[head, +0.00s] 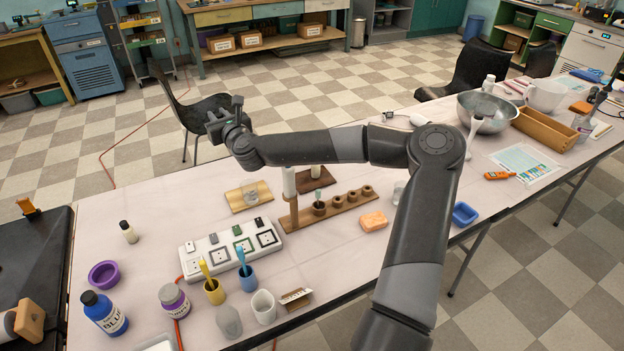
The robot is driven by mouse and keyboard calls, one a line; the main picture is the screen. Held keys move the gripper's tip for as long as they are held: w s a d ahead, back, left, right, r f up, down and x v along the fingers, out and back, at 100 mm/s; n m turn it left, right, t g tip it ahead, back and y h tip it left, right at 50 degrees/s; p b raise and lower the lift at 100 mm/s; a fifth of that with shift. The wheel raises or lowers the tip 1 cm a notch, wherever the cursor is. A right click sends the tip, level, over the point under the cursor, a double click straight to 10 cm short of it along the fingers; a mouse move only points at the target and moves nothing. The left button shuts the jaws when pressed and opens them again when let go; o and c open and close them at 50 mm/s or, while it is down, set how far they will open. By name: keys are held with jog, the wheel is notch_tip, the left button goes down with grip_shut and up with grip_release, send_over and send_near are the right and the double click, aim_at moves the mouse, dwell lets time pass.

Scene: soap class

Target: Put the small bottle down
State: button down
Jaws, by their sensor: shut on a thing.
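My gripper (224,115) is raised above the far side of the long table (130,203), in front of the black chair at the left. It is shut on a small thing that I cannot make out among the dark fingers. A small pale bottle with a black cap (129,232) stands upright on the table at the left, well apart from my gripper. I cannot tell whether another small bottle is in the grip.
A purple bowl (104,274), a blue bottle (104,313) and a purple-labelled jar (174,300) stand front left. A white switch panel (232,248), cups (247,278) and a wooden holder (330,210) fill the middle. The table's far left is fairly clear.

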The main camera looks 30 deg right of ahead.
jog(key=d+f+n+g+y, duration=0.1)
jog(key=d+f+n+y, duration=0.25)
jog(key=d, duration=1.15)
jog(key=s+d+r+n+g+y, duration=0.1)
jog(key=s+d+r+y, duration=0.1)
jog(key=s+d+r, duration=0.45)
jog(key=s+d+r+n+g+y, duration=0.1)
jog(key=s+d+y, duration=0.2)
jog(key=d, duration=0.7)
notch_tip(320, 180, down, 18)
jog(key=shift+w+a+f, duration=1.3)
jog(key=shift+w+f, duration=0.1)
jog(key=shift+f, duration=0.45)
jog(key=shift+w+a+f, duration=1.3)
jog(key=shift+w+f, duration=0.05)
jog(key=shift+f, duration=0.55)
jog(key=shift+w+a+f, duration=1.3)
jog(key=shift+w+f, duration=0.1)
jog(key=shift+f, duration=0.45)
jog(key=c, duration=1.3)
grip_release()
jog(key=shift+f, duration=0.1)
